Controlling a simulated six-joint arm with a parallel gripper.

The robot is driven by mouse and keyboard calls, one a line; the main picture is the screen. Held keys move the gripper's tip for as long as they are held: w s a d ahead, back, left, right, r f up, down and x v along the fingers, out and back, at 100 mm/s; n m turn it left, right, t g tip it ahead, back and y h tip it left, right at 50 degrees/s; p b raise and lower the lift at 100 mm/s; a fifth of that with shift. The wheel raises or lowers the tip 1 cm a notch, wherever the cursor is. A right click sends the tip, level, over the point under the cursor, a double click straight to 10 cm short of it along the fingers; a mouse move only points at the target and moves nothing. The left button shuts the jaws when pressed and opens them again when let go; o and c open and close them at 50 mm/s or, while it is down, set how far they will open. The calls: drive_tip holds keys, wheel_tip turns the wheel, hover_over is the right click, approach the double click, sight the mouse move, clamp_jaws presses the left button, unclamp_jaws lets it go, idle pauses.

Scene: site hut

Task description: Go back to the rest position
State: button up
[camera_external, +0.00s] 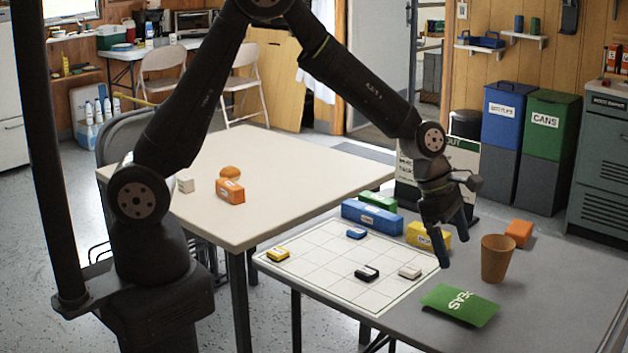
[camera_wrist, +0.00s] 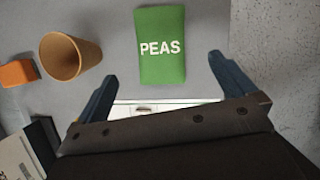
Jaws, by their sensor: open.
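My gripper (camera_external: 444,240) is open and empty above the grey table, near the right edge of the white grid board (camera_external: 325,262). In the wrist view my gripper (camera_wrist: 162,82) shows two dark blue fingers spread apart. A green packet marked PEAS (camera_external: 460,304) lies flat on the table in front of the gripper. The packet also shows in the wrist view (camera_wrist: 161,62), beyond the fingers and apart from them.
A brown cup (camera_external: 496,260) and an orange block (camera_external: 518,233) stand right of my gripper. Blue (camera_external: 371,217), green (camera_external: 378,201) and yellow (camera_external: 428,236) boxes line the board's back edge. Several small blocks sit on the board. A cream table (camera_external: 290,165) stands to the left.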

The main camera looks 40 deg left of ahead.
drive_tip(key=w+a+n+t, duration=0.1)
drive_tip(key=w+a+n, duration=0.2)
drive_tip(key=w+a, duration=0.9)
drive_tip(key=w+a+n+t+y, duration=0.1)
drive_tip(key=w+a+n, duration=0.2)
drive_tip(key=w+a, duration=0.8)
drive_tip(key=a, duration=0.8)
drive_tip(key=shift+w+a+n, duration=0.4)
